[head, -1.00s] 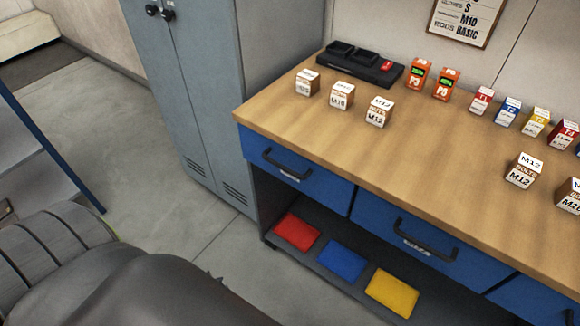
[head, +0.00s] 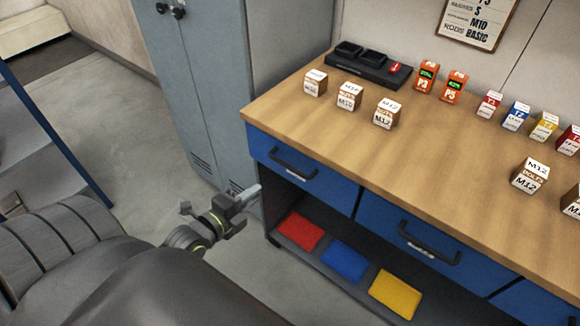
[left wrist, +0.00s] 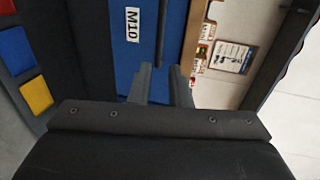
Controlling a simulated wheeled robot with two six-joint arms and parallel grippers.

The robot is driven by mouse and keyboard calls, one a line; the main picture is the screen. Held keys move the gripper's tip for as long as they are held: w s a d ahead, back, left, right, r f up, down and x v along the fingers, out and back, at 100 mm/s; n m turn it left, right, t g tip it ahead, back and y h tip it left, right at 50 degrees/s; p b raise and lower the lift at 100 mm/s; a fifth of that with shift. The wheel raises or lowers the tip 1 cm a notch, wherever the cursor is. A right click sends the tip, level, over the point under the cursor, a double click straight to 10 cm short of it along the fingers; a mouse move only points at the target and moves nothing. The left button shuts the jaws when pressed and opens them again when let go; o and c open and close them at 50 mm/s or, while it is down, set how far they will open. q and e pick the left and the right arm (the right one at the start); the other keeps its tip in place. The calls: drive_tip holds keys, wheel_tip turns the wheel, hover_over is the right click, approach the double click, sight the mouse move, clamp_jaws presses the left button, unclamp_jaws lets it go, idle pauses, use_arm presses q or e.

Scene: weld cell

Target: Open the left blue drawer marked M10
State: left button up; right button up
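The left blue drawer (head: 335,192) is shut under the left end of the wooden bench. Its dark bar handle (head: 292,165) has a small label below it, too small to read in the head view. In the left wrist view the blue front (left wrist: 121,42) carries a white M10 label (left wrist: 132,26), and the dark handle (left wrist: 162,30) runs up the picture. My left gripper (head: 254,192) is in front of the bench's left end, left of and lower than the handle in the picture. Its two fingers (left wrist: 160,84) are apart and empty, pointing at the drawer, short of the handle. My right gripper is out of view.
A second blue drawer (head: 408,240) with a handle is to the right. Boxes (head: 388,114) stand on the benchtop (head: 290,108). A grey locker (head: 205,90) is at the left end; the floor before it is clear.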

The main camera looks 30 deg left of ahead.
sight(290, 166)
use_arm(q)
drive_tip(key=p+x, duration=0.1)
drive_tip(key=x, duration=1.4)
drive_tip(key=shift+w+d, duration=0.15)
drive_tip(key=shift+w, duration=0.05)
clamp_jaws()
